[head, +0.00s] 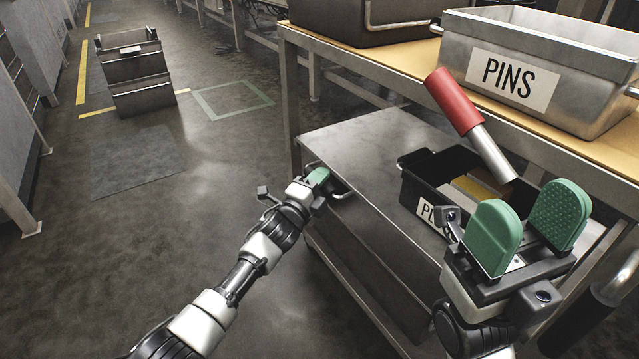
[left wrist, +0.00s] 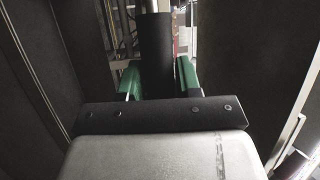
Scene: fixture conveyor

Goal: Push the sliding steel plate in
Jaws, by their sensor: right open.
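The sliding steel plate (head: 365,140) is a flat grey sheet level below the bench top, on the lower unit at centre. A curved metal handle (head: 342,187) shows at its near left edge. My left gripper (head: 322,178) is at that edge, beside the handle; whether it touches is hidden. In the left wrist view its green fingertips (left wrist: 159,78) stand apart with a dark upright shape between them; I cannot tell if they grip it. My right gripper (head: 525,232) is open, its green pads apart and empty, above the near right of the unit.
A black bin (head: 412,192) with a partly hidden label stands on the right, holding brownish blocks. A red-handled steel rod (head: 455,100) slants above it. A grey PINS bin (head: 590,70) sits on the bench. Stacked grey crates (head: 138,95) stand far left; the floor between is clear.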

